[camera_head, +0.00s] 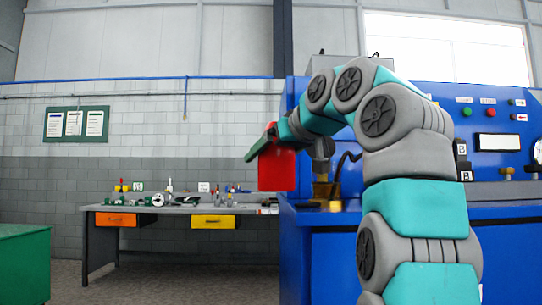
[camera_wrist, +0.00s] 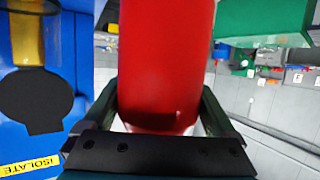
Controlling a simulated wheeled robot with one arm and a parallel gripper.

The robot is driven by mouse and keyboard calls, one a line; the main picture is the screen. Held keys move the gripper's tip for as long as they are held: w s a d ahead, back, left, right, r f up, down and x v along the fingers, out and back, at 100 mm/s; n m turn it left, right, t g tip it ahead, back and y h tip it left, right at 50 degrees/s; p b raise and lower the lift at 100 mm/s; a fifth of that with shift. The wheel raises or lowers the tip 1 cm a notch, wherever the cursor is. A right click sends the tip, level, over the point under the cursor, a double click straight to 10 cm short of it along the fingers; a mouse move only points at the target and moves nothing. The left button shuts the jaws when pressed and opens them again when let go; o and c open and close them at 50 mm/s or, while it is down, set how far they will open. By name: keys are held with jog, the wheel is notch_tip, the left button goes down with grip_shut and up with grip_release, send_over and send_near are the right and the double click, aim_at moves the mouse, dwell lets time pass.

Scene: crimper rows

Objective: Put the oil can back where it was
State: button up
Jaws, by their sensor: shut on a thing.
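A red cylinder (camera_head: 277,171), which I take to be the oil can, hangs in my gripper (camera_head: 262,143) in the head view, in front of the left end of the blue machine and above bench height. In the wrist view the red can (camera_wrist: 165,55) fills the middle, between the two dark fingers of my gripper (camera_wrist: 162,108), which are shut on it. Its upper end runs out of the wrist picture. Any spout on it is hidden.
The blue machine (camera_head: 310,240) carries a brass-coloured fitting (camera_head: 325,190) near the can. A grey workbench (camera_head: 190,208) with tools and orange and yellow drawers stands behind, left. A green cabinet (camera_head: 22,262) is far left. A black rounded shape (camera_wrist: 35,100) lies on blue by an ISOLATE label.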

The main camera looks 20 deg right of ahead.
jog(key=shift+w+a+f, duration=0.1)
jog(key=shift+w+f, duration=0.05)
jog(key=shift+f, duration=0.05)
jog(key=shift+a+r, duration=0.1)
jog(key=shift+a, duration=0.05)
jog(key=shift+w+a, duration=0.3)
dwell(0.5)
jog(key=shift+w+a+f, duration=0.15)
jog(key=shift+f, duration=0.05)
jog(key=shift+a+f, duration=0.1)
jog(key=shift+a, duration=0.1)
jog(key=shift+w, duration=0.1)
jog(key=shift+w+a+f, duration=0.1)
jog(key=shift+w, duration=0.05)
